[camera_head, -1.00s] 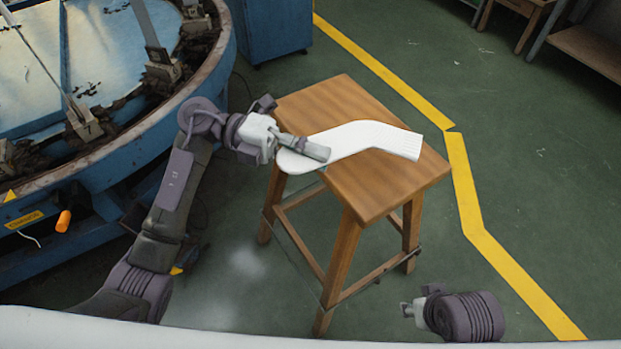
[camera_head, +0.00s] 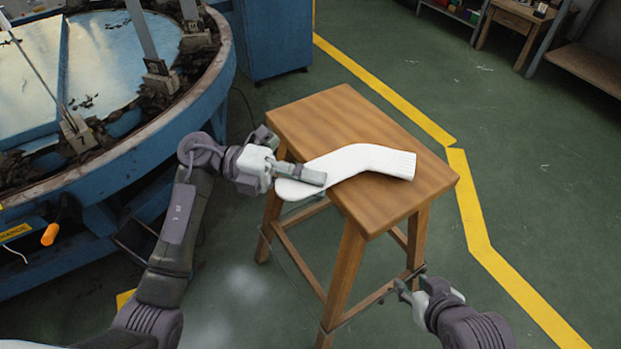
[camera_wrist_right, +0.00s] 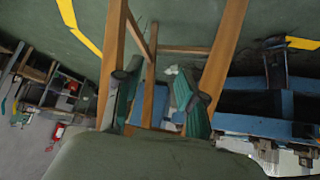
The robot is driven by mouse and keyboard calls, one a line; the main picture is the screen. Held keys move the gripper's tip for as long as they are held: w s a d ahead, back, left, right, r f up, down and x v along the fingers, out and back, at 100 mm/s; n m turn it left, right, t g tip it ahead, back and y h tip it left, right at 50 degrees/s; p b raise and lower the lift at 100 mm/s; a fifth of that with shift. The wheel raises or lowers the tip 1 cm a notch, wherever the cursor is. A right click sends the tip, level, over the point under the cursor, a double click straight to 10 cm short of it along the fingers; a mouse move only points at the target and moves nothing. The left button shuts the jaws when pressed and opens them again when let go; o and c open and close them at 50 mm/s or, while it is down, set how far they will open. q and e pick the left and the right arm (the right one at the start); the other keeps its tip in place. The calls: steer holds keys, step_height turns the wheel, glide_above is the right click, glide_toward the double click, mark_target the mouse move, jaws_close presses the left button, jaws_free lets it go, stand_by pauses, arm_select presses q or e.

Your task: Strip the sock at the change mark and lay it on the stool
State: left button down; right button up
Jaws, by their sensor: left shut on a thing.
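The white sock (camera_head: 361,160) lies across the wooden stool (camera_head: 400,208), its ribbed cuff on the seat at the right and its toe end past the seat's left edge. My left gripper (camera_head: 312,177) is shut on the toe end of the sock at that left edge. My right gripper (camera_head: 408,291) is apart from the sock, low in front of the stool near its right legs. In the right wrist view its two fingers (camera_wrist_right: 163,100) are spread with nothing between them, and the stool's legs show behind.
A round blue machine (camera_head: 165,140) with upright metal posts stands at the left, an orange handle (camera_head: 50,234) on its side. A blue cabinet (camera_head: 278,40) is behind. Yellow lines (camera_head: 468,190) cross the green floor, which is clear right of the stool.

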arm_select(q)
steer(key=shift+f+b, duration=0.3)
steer(key=shift+f, duration=0.35)
arm_select(e)
steer(key=shift+w+a+r+t+y, duration=0.15)
steer(key=shift+w+a+r+t, duration=0.1)
steer(key=shift+w+r+t, duration=0.4)
steer(key=shift+w+a+r+t+y, duration=0.2)
steer(key=shift+w+a+r+t, duration=0.15)
steer(key=shift+w, duration=0.35)
steer(key=shift+w+a+r+t+y, duration=0.15)
steer(key=shift+w+a+r+t, duration=0.05)
steer(key=shift+w+r+t, duration=0.45)
arm_select(q)
steer(key=shift+f, duration=0.2)
arm_select(e)
steer(key=shift+w, duration=0.1)
arm_select(q)
steer(key=c, duration=1.1)
jaws_free()
steer(key=shift+o, duration=0.2)
